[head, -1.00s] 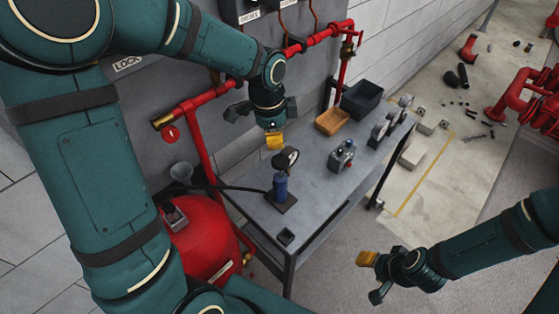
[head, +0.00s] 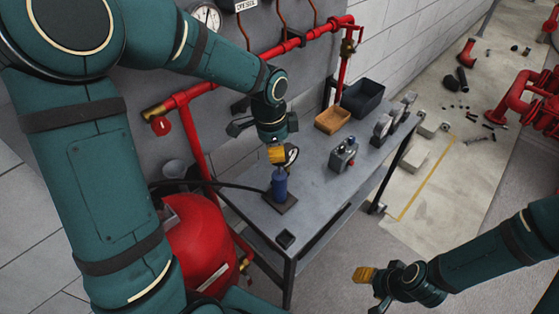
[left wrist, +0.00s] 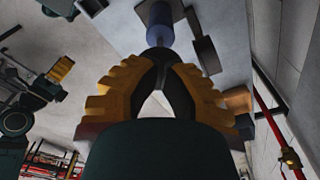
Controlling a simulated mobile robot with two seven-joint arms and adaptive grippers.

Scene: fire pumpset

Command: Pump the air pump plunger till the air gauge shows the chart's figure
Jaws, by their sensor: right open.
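The air pump (head: 279,183) is a blue cylinder on a dark base plate on the grey bench. A small round gauge (head: 292,155) with a dark rim shows beside its top; I cannot read it. My left gripper (head: 277,155) points down right over the pump top, its yellow fingers hiding the plunger. In the left wrist view the blue pump body (left wrist: 161,22) lies just beyond the fingertips, with dark parts between the yellow pads; I cannot tell whether they grip the plunger. My right gripper (head: 368,290) is open and empty, in front of the bench. No chart is readable.
A wall gauge (head: 205,17) is above the red pipe. A red tank (head: 200,245) stands left of the bench, with a black hose near it.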

